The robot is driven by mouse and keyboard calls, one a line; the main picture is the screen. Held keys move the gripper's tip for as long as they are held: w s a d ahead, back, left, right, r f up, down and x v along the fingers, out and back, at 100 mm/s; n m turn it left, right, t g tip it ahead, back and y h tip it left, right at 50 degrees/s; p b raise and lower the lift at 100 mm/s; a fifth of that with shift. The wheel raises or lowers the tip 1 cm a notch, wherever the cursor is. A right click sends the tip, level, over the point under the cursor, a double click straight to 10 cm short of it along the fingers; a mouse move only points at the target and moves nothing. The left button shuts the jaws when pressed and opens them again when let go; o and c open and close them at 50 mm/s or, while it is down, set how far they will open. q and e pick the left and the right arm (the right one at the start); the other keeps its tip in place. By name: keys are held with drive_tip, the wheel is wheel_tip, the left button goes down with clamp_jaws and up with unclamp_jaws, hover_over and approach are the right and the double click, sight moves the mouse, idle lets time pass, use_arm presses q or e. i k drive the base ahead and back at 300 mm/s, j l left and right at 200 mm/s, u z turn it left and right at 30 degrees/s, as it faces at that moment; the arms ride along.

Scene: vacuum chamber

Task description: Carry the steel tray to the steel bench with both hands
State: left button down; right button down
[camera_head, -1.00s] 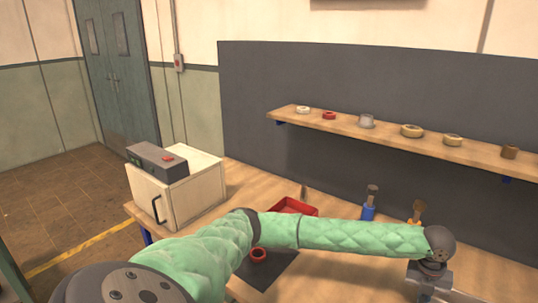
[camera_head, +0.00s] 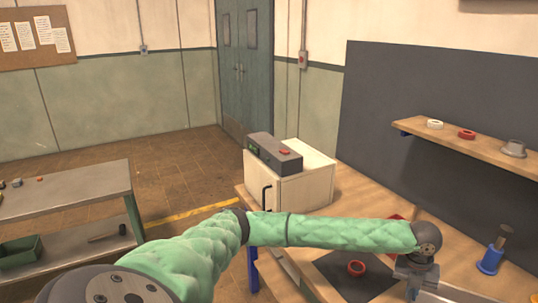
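A grey metal bench (camera_head: 75,191), which looks like the steel bench, stands at the left of the head view with several small items on its top. My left arm, in a green quilted sleeve, reaches across the picture. My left gripper (camera_head: 416,286) points down at its end, over the right part of the wooden workbench. Its fingers are too small and too near the lower edge to tell open from shut. I see nothing clearly held in it. My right gripper is out of view.
A green bin (camera_head: 22,251) sits on the bench's lower shelf. Brown floor lies open between bench and doors (camera_head: 238,75).

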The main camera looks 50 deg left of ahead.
sight(55, 189)
drive_tip(key=u, duration=2.7)
drive_tip(key=i+u, duration=0.15)
drive_tip(key=u, duration=0.6)
drive_tip(key=i+l, duration=0.25)
drive_tip(key=i, duration=0.25)
drive_tip(key=i+l, duration=0.25)
drive_tip(key=i, duration=0.25)
drive_tip(key=i+l, duration=0.25)
drive_tip(key=i, duration=0.3)
drive_tip(key=i+l, duration=0.25)
drive_tip(key=i, duration=0.25)
drive_tip(key=i+l, duration=0.25)
drive_tip(key=i, duration=0.25)
drive_tip(key=i+l, duration=0.25)
drive_tip(key=i, duration=0.25)
